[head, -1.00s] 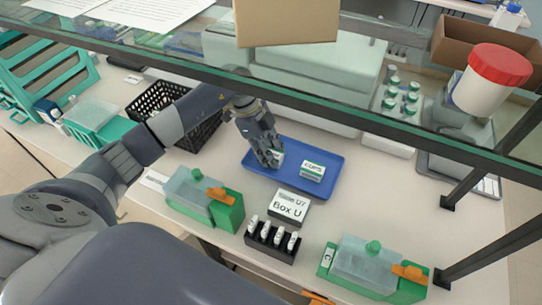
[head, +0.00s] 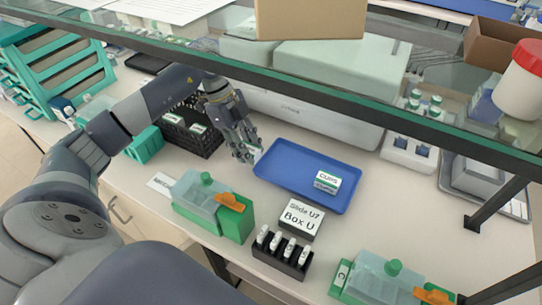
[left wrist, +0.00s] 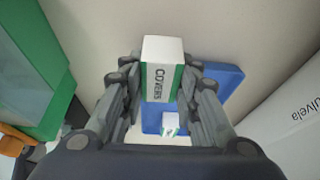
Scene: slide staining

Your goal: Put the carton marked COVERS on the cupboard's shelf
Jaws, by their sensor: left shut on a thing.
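The white and green carton marked COVERS (left wrist: 160,72) is between the fingers of my left gripper (left wrist: 160,92), which is shut on it. In the head view my left gripper (head: 246,154) is just beyond the left edge of the blue tray (head: 275,184), with only a sliver of the carton showing beside the fingers. A second white and green carton (head: 327,180) lies on the right part of the tray; its lettering is too small to read surely. My right gripper is not in view. I cannot make out the cupboard's shelf.
A glass shelf edge (head: 300,87) crosses above the bench. Green staining boxes (head: 237,222) and (head: 350,285), a Box U slide box (head: 301,218) and a rack of bottles (head: 284,250) stand in front.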

